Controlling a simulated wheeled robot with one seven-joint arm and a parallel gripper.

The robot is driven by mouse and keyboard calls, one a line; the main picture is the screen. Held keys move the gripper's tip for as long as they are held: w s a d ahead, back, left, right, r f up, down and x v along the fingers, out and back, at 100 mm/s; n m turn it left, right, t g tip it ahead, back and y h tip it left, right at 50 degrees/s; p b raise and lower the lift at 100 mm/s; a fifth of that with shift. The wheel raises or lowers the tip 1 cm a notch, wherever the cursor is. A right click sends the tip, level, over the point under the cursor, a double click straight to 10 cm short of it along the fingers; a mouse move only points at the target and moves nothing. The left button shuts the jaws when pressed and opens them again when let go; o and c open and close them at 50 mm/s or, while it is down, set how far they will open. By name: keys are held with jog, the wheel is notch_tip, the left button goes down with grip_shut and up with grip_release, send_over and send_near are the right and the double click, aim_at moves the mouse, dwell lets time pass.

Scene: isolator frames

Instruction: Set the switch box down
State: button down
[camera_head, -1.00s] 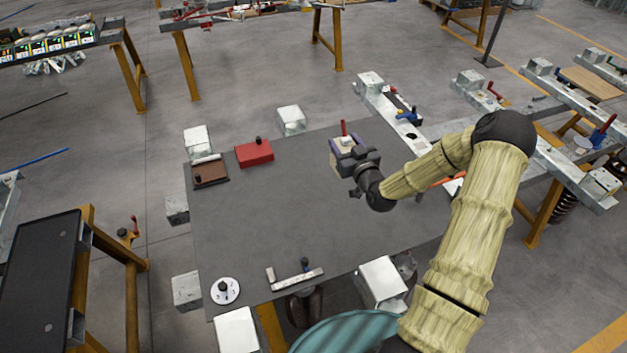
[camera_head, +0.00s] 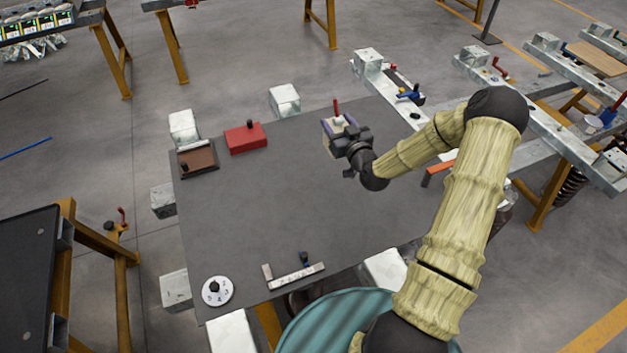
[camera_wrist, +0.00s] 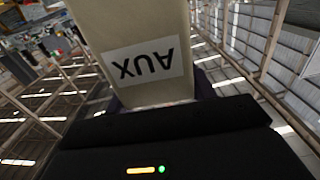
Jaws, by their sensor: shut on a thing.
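The switch box (camera_head: 328,143) is a pale beige box with a red lever on top, held over the far right part of the dark grey table (camera_head: 265,205). My gripper (camera_head: 344,137) is shut on it from the near right side and partly hides it. In the wrist view the beige box (camera_wrist: 125,25) fills the upper middle, with an upside-down "AUX" label on its face. My gripper's dark body (camera_wrist: 165,135) shows below it. The box's underside is hidden, so I cannot tell whether it touches the table.
A red box (camera_head: 246,138) and a brown plate (camera_head: 198,160) lie at the table's far left. A white dial disc (camera_head: 217,291) and an L-shaped metal piece (camera_head: 294,277) lie near the front edge. The table's middle is clear. Metal beams (camera_head: 440,128) stand to the right.

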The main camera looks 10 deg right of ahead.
notch_tip(320, 180, down, 4)
jog(key=b, duration=0.3)
jog(key=shift+w, duration=0.15)
jog(key=shift+f, duration=2.85)
jog(key=shift+f, duration=0.1)
jog(key=shift+f+p, duration=0.5)
jog(key=shift+f, duration=1.5)
